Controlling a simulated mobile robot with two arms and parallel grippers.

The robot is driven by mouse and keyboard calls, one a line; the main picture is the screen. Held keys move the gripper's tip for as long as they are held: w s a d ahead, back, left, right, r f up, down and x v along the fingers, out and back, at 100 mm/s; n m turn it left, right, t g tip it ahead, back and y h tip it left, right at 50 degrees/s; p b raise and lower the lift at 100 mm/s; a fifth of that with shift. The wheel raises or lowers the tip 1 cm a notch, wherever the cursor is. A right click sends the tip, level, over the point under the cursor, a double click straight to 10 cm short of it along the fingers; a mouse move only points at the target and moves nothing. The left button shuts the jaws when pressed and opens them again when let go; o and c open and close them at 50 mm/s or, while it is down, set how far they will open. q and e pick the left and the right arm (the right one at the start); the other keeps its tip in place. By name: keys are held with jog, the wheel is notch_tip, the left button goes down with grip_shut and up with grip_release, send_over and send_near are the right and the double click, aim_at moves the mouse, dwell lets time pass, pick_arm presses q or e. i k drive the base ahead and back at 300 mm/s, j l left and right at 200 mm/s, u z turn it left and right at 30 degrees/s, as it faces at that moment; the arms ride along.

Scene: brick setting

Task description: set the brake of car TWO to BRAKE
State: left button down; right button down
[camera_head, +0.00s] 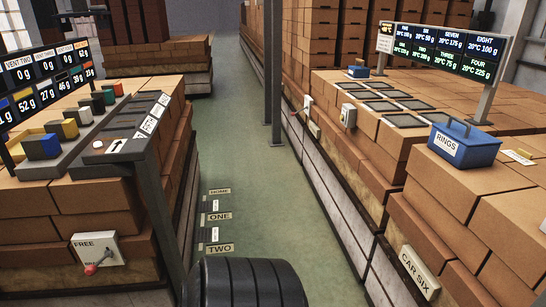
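A pale brake box (112,245) is fixed on the brick side of the left stack, at the lower left. It has the word FREE at its top left and a lower word starting BRA, partly covered. A lever with a red knob (91,269) sticks out from it down and to the left, with the knob over the lower word. I cannot tell from this angle which position the lever is set in. No car number shows on this box. A floor label TWO (220,248) lies in the aisle to its right. Neither of my grippers is in view.
The green aisle floor (240,150) is open between the brick stacks, with dark posts (273,75) standing at its right. A CAR SIX sign (420,272) is on the right stack. A blue RINGS crate (464,145) stands above it. Dark framing edges the left stack.

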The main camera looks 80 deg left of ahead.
aim_at(91, 271)
jog(key=k+u, duration=0.1)
jog(key=u, duration=3.75)
